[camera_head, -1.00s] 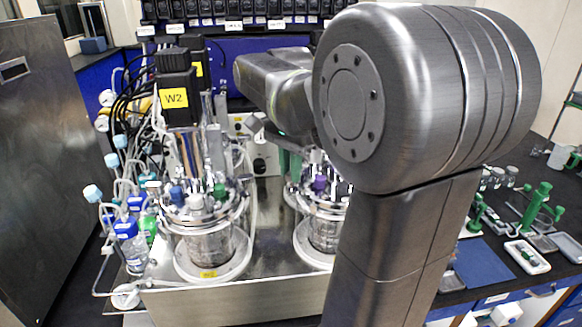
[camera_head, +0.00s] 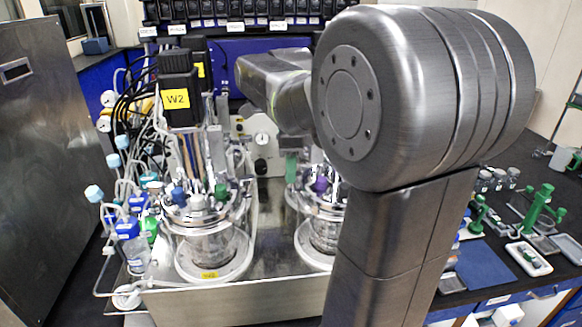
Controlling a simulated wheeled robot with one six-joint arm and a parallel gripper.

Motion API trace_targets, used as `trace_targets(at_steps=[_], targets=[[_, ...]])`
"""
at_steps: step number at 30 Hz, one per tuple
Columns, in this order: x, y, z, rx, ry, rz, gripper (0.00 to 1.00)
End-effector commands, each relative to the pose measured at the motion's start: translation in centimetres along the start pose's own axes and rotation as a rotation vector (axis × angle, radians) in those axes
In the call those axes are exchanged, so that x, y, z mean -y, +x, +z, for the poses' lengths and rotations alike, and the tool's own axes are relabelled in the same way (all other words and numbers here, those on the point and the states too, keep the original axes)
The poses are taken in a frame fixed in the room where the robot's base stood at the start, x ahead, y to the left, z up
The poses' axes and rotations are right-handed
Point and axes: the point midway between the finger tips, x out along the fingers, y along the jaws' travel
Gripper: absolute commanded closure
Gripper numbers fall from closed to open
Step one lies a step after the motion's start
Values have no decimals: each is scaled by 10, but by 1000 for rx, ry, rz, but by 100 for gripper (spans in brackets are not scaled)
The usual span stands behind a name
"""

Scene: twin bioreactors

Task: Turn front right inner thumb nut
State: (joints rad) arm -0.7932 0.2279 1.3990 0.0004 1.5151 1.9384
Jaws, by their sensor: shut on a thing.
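Two glass vessels with metal head plates stand side by side on a steel platform. The right vessel (camera_head: 322,236) is partly covered by my arm; a purple cap (camera_head: 320,185) shows on its head plate. The left vessel (camera_head: 209,243) shows fully, with blue, white and green caps on top. My gripper (camera_head: 291,168) shows only as a small green part below my wrist, pointing down at the left, inner side of the right vessel's head plate. It is shut on the thumb nut there. The nut itself is too small and hidden to make out.
A black motor labelled W2 (camera_head: 178,97) rises above the left vessel. Tubing and small bottles (camera_head: 132,240) crowd the left side. A blue mat (camera_head: 486,265), a white tray (camera_head: 528,258) and green stands (camera_head: 540,205) lie on the right bench.

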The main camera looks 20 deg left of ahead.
Motion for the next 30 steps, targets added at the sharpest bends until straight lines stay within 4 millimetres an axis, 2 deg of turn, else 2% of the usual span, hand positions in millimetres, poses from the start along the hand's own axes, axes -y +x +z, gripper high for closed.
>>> trace_targets(at_steps=[20, 21, 24, 30], targets=[[1, -2, 0, 0, 67, -4, 100], [1, -2, 0, 0, 66, -4, 80], [1, -1, 0, 0, 66, -3, 60], [1, -1, 0, 0, 66, -2, 60]])
